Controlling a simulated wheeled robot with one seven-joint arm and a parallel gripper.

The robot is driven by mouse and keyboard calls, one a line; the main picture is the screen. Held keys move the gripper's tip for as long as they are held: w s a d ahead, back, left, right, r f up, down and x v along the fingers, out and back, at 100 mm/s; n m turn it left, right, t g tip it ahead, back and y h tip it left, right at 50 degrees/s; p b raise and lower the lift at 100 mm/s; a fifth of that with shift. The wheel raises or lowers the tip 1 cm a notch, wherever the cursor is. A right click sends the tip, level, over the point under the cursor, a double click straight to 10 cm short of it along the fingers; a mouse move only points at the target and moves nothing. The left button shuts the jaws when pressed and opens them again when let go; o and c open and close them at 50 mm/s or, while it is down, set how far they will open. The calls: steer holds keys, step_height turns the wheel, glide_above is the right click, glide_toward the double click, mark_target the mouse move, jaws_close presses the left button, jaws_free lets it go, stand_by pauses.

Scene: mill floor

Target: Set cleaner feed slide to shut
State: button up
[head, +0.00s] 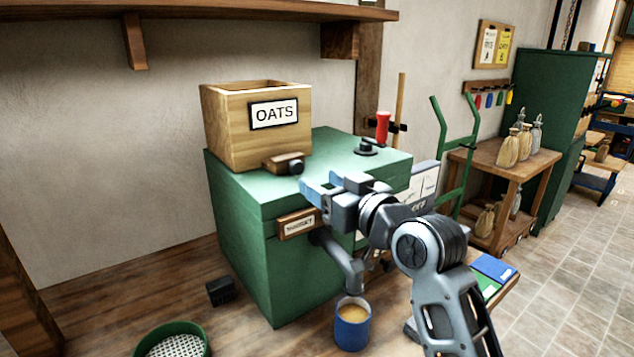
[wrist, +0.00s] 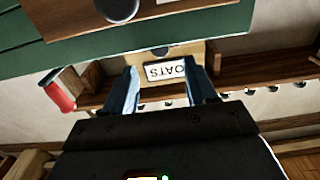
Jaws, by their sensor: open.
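The wooden feed slide (head: 285,162) with a dark round knob sticks out at the foot of the OATS bin (head: 222,130), on top of the green cleaner (head: 240,190). How far it is pulled out is hard to judge. My gripper (head: 318,190) is open and empty, in front of the cleaner's upper edge, to the right of the slide and apart from it. In the wrist view, which looks upside down, the OATS label (wrist: 166,71) shows between my open fingers (wrist: 168,88), with the slide small and partly hidden above it.
A wooden MAGNET drawer front (head: 298,224) is on the cleaner's front, below my gripper. A red cylinder (head: 383,125) and a dark fitting (head: 366,148) are at the right. A spout ends over a blue cup (head: 352,334). A green hand truck (head: 470,135) stands beyond.

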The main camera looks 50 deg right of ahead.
steer(key=shift+c, duration=0.2)
steer(key=shift+s, duration=0.1)
steer(key=shift+c, duration=0.8)
steer(key=shift+s+m, duration=0.2)
steer(key=shift+m, duration=0.2)
steer(key=shift+c, duration=0.7)
steer(key=shift+s+r+m+p, duration=0.1)
steer(key=shift+s+m+p, duration=0.3)
steer(key=shift+m, duration=0.4)
steer(key=shift+c, duration=0.8)
steer(key=s+m+p, duration=0.1)
steer(key=s+m, duration=0.1)
steer(key=m, duration=0.2)
steer(key=s+a+m+p, duration=0.1)
steer(key=s+m, duration=0.1)
steer(key=m, duration=0.2)
steer(key=s+m+p, duration=0.1)
steer(key=s+m, duration=0.1)
steer(key=m, duration=0.3)
steer(key=shift+s+a+r+y, duration=0.1)
steer(key=shift+a+r+y, duration=0.05)
steer(key=shift+r+y, duration=0.25)
jaws_close()
steer(key=m+b, duration=0.2)
steer(key=b, duration=1)
glide_toward(299, 167)
steer(key=shift+p+x, duration=0.85)
steer(key=shift+x, duration=2.55)
